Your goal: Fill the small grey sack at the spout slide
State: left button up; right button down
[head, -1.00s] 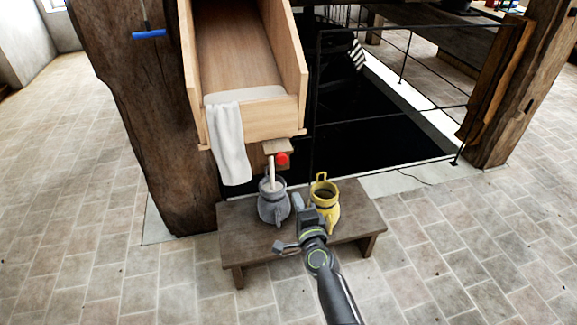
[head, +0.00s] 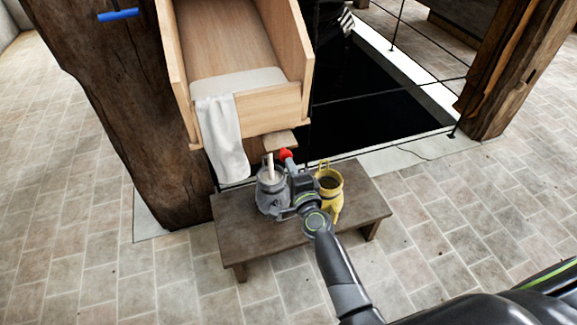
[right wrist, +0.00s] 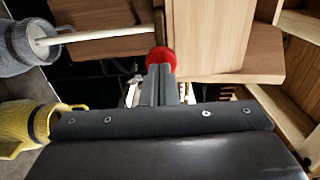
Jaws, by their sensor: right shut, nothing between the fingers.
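The grey sack (head: 271,195) stands upright on the low bench under the wooden spout. A pale stream (head: 269,166) runs from the spout into its mouth; it also shows in the right wrist view (right wrist: 95,35). The spout slide (head: 280,141) carries a red knob (head: 286,154). My right gripper (head: 290,165) is shut and empty. In the right wrist view its fingertips (right wrist: 160,80) are right at the red knob (right wrist: 160,59); whether they touch I cannot tell. The gripper hides part of the grey sack's right side. My left gripper is not in view.
A yellow sack (head: 328,195) stands on the bench (head: 240,235), right of the gripper. A white cloth (head: 222,140) hangs over the wooden bin's (head: 250,110) front. A thick post (head: 120,110) stands left, and a railed dark opening (head: 390,120) lies behind.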

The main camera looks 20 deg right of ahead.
aim_at(287, 156)
jog(key=w, duration=0.5)
jog(key=shift+w, duration=0.25)
jog(key=shift+w+r, duration=0.2)
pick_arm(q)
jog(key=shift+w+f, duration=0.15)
pick_arm(e)
jog(key=shift+r, duration=0.2)
jog(key=shift+a, duration=0.1)
